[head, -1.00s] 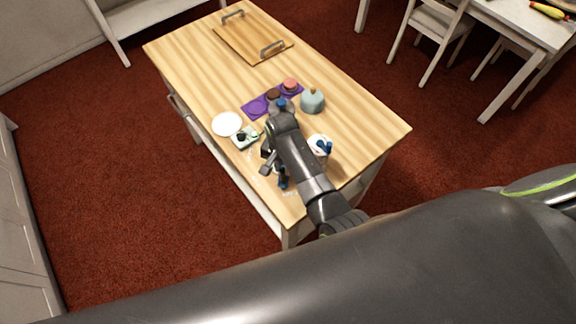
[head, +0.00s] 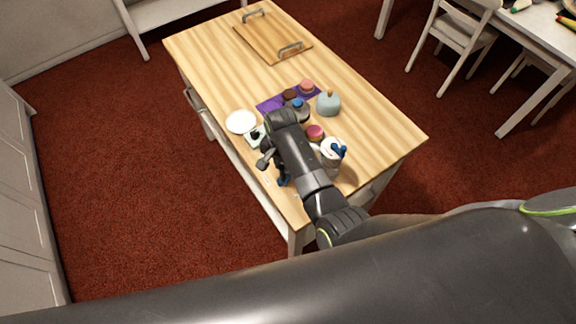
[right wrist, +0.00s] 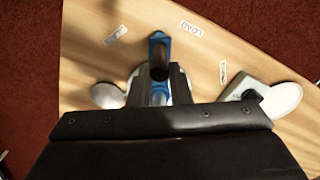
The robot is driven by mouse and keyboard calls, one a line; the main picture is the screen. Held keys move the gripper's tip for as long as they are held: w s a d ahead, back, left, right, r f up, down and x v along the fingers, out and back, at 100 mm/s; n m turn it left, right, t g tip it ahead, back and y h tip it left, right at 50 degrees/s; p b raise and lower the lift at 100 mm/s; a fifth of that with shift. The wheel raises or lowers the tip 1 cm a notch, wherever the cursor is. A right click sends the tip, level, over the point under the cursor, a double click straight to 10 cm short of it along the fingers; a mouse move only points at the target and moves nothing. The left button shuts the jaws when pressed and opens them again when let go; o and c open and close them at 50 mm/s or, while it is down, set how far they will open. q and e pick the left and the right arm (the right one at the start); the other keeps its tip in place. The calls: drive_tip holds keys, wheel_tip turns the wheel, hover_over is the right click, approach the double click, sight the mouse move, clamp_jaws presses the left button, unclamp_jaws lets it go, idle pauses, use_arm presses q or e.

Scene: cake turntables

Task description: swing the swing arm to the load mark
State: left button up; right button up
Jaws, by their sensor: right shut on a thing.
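In the right wrist view, my right gripper (right wrist: 160,82) is shut on the blue part of the swing arm (right wrist: 157,42), whose upper end carries a dark round knob. The load mark (right wrist: 192,29) is a white label reading "LOAD", just right of the swing arm's blue end and apart from it. Two other white labels (right wrist: 115,35) (right wrist: 222,72) lie to either side. In the head view, my right gripper (head: 267,160) is low over the table's near left edge, and the blue part (head: 283,181) shows beside it. My arm hides most of the mechanism. My left gripper is not in view.
On the wooden table (head: 365,115) stand a white plate (head: 240,121), a purple mat (head: 270,104) with small cakes, a pale blue dome (head: 328,103), a pink-topped cake (head: 315,132) and a white pot with blue handles (head: 333,152). A wooden tray (head: 270,42) lies at the far end.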

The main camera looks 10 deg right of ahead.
drive_tip(key=shift+s+a+f, duration=0.1)
drive_tip(key=shift+a, duration=0.1)
drive_tip(key=shift+w+a+b, duration=0.8)
drive_tip(key=shift+w+b, duration=0.1)
drive_tip(key=shift+w, duration=0.35)
drive_tip(key=shift+w+a, duration=0.2)
drive_tip(key=shift+w, duration=0.1)
drive_tip(key=o, duration=0.8)
